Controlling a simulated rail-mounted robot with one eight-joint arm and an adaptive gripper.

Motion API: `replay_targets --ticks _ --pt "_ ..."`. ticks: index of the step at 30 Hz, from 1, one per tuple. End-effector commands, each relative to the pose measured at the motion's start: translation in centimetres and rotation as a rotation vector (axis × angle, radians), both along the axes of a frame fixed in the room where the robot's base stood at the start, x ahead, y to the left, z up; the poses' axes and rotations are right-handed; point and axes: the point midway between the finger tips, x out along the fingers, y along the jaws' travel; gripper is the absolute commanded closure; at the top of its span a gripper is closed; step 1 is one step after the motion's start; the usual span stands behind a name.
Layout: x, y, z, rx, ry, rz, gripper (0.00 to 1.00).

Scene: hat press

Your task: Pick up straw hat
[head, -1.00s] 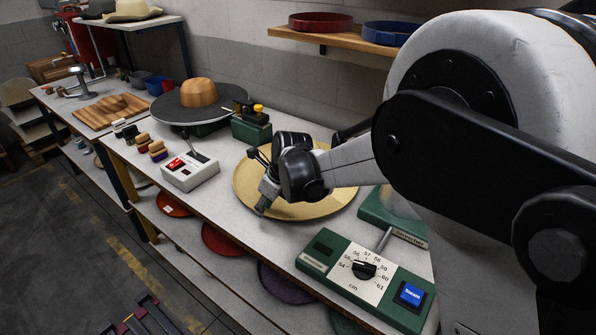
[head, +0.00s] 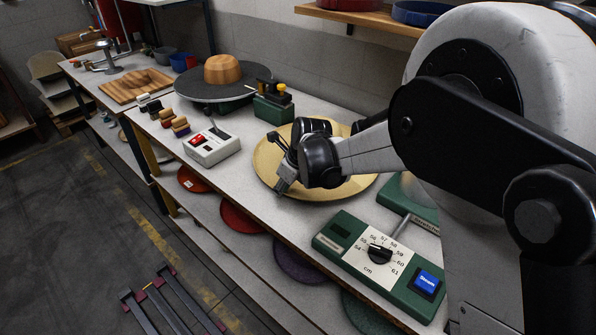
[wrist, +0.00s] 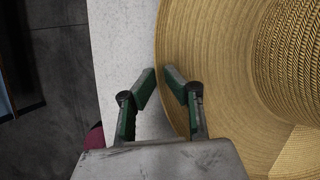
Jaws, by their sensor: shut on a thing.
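The straw hat (head: 266,168) lies on the workbench, its wide tan brim showing in the head view. My wrist and arm hide much of its middle there. In the wrist view the straw hat (wrist: 225,75) fills the right side, with its woven crown at the right edge. My gripper (head: 283,184) is at the brim's front left edge. In the wrist view my gripper (wrist: 161,82) has one finger outside the brim edge and one over the brim, shut on the brim. The hat appears to rest on or very near the bench; any gap beneath it cannot be seen.
A green control box with a dial (head: 381,255) stands in front right of the hat. A grey switch box (head: 212,147) and a round dark plate with a wooden hat block (head: 222,70) are to the left. Coloured hats lie on the shelf below.

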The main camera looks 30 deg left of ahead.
Motion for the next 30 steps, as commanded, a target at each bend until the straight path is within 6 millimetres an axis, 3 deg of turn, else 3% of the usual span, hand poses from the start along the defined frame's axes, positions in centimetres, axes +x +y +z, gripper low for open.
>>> replay_targets --ticks 5,11,30 --pt "0.0 0.0 0.8 0.0 0.0 0.0 1.0" --pt "0.0 0.0 3.3 0.0 0.0 0.0 1.0" --pt "0.0 0.0 14.9 0.0 0.001 0.0 1.0"
